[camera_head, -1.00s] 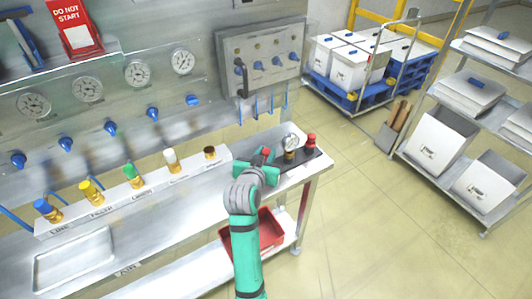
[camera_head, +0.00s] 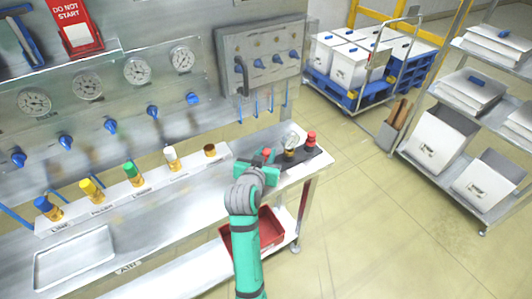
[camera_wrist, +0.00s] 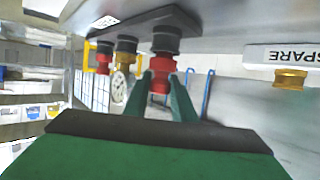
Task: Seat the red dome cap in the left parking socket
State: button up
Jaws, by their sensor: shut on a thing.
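My gripper (camera_head: 266,160) is at the left end of a dark base plate (camera_wrist: 150,22) on the bench's right end. Its fingers are shut on the red dome cap (camera_wrist: 160,82), also partly visible in the head view (camera_head: 266,152). In the wrist view, which looks upside down, the held cap is in line with the black left socket (camera_wrist: 166,44) and appears to meet it. Whether it is fully seated I cannot tell. A round gauge (camera_head: 290,140) stands on the middle socket. Another red cap (camera_head: 311,136) sits on the right socket.
A white labelled rack (camera_head: 130,190) with several coloured fittings runs along the bench to the left; its SPARE end (camera_wrist: 285,55) is close to my gripper. A red bin (camera_head: 268,235) sits on the lower shelf. A wall panel with valves (camera_head: 262,60) stands behind.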

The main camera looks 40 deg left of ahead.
jog(key=shift+f, duration=0.35)
jog(key=o, duration=1.1)
jog(key=shift+s, duration=0.1)
jog(key=v, duration=1)
jog(key=shift+s, duration=0.35)
jog(key=shift+d+r, duration=0.1)
jog(key=shift+d, duration=0.05)
